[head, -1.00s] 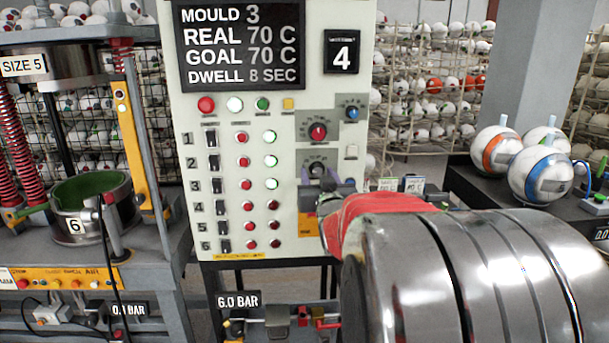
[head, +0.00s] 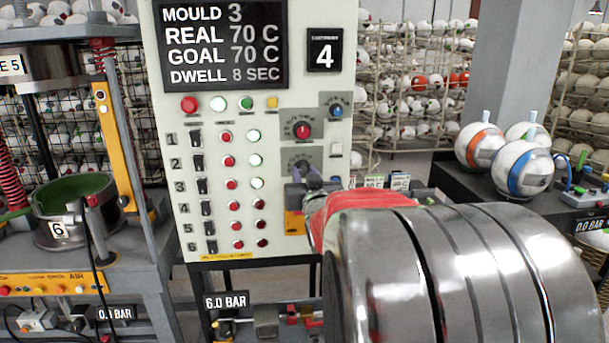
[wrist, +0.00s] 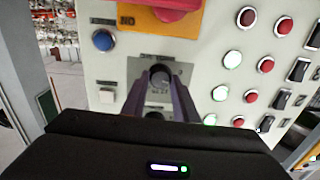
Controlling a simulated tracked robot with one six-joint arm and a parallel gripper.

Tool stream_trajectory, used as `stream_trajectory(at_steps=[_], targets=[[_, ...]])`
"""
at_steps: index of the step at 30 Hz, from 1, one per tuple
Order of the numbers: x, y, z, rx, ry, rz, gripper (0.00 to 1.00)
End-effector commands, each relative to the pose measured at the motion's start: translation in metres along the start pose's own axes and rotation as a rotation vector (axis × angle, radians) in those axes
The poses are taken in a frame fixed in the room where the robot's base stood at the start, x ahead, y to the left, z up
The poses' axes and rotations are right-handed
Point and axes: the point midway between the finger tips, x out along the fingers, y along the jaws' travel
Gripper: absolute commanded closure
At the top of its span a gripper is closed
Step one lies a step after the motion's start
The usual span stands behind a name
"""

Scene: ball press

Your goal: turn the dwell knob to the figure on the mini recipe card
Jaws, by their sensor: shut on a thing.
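The dwell knob (wrist: 160,76) is a dark round knob on the pale control panel, between my fingertips in the wrist view. In the head view its dial (head: 303,166) shows just above my gripper (head: 304,184), which partly covers that area. My gripper (wrist: 161,82) is shut on the knob. The knob's pointer and scale are too small to read. The display (head: 224,45) reads DWELL 8 SEC. Small cards (head: 375,181) stand behind my arm at the right of the panel. I cannot read them or tell which is the mini recipe card.
A red-pointer knob (head: 302,130) sits above the dwell knob. A large red button on an orange plate (wrist: 150,16) is close by. A white button (head: 336,149) and rows of switches and lamps flank it. Balls (head: 530,170) stand on a dark table at right.

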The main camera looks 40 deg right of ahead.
Motion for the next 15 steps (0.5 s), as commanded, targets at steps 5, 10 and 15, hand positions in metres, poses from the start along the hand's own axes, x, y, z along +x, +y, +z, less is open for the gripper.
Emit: stream_trajectory(at_steps=[5,10,15], targets=[[-0.0003,-0.0006,0.0002,-0.034,-0.002,-0.001,0.96],[-0.0003,-0.0008,0.0,-0.109,-0.005,-0.001,0.96],[-0.0003,-0.001,0.0,-0.217,-0.01,-0.001,0.96]])
